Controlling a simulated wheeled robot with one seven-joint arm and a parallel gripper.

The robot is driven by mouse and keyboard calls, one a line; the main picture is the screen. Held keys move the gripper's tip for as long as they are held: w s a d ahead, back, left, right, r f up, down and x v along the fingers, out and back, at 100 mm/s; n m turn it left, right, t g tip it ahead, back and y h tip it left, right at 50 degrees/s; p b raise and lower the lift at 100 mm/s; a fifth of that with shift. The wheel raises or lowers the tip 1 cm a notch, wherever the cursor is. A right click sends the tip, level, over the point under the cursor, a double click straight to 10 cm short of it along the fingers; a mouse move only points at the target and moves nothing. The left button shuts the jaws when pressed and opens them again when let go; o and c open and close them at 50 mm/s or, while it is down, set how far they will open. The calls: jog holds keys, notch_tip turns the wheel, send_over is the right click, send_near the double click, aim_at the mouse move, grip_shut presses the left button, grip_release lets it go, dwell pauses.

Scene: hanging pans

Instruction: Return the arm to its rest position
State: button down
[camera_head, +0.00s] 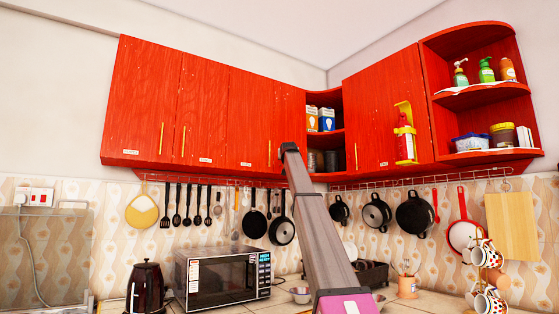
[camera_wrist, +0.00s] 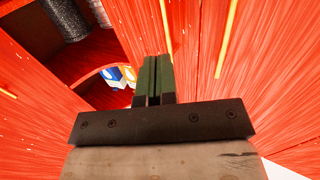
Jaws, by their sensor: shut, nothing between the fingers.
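My arm (camera_head: 325,220) rises from the bottom middle of the head view, slanting up and left. Its dark upper end (camera_head: 290,149) shows in front of the red wall cabinets, left of the open corner shelf. In the wrist view my gripper (camera_wrist: 153,62) is shut, its two green fingers side by side with nothing between them. It points toward the red cabinet fronts, and the gap to them cannot be judged. The gripper fingers cannot be made out in the head view.
Red wall cabinets (camera_head: 205,105) run along both walls. The open corner shelf (camera_head: 325,137) holds boxes and jars. Pans (camera_head: 281,231) and utensils hang below. A microwave (camera_head: 222,276) and a dark kettle (camera_head: 146,287) stand on the counter. Mugs (camera_head: 487,252) hang at right.

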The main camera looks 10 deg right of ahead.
jog(key=shift+s+d, duration=1.1)
jog(key=shift+s, duration=0.25)
jog(key=s+a+f+g, duration=0.1)
jog(key=s+f+g, duration=0.2)
jog(key=f, duration=2.2)
jog(key=s+a+f+g, duration=0.1)
jog(key=s+f+g, duration=0.2)
jog(key=f, duration=2.2)
jog(key=s+f+g, duration=0.2)
jog(key=s+f, duration=0.3)
jog(key=f, duration=0.5)
jog(key=s+a+f+g+y, duration=0.1)
jog(key=s+f, duration=0.5)
jog(key=f, duration=0.3)
jog(key=s+f+g, duration=0.2)
jog(key=s+f, duration=0.3)
jog(key=f, duration=0.5)
jog(key=s+f+g, duration=0.2)
jog(key=s+f, duration=0.6)
jog(key=s, duration=0.4)
jog(key=s+a+f+g, duration=0.1)
jog(key=s+f+g, duration=0.1)
jog(key=s+f, duration=0.7)
jog(key=s+a+f+n+g, duration=0.1)
jog(key=s+f+g, duration=0.2)
jog(key=s+f, duration=0.5)
jog(key=s, duration=0.7)
jog(key=shift+s+f+y, duration=0.15)
jog(key=shift+s+y, duration=0.05)
jog(key=shift+y, duration=0.1)
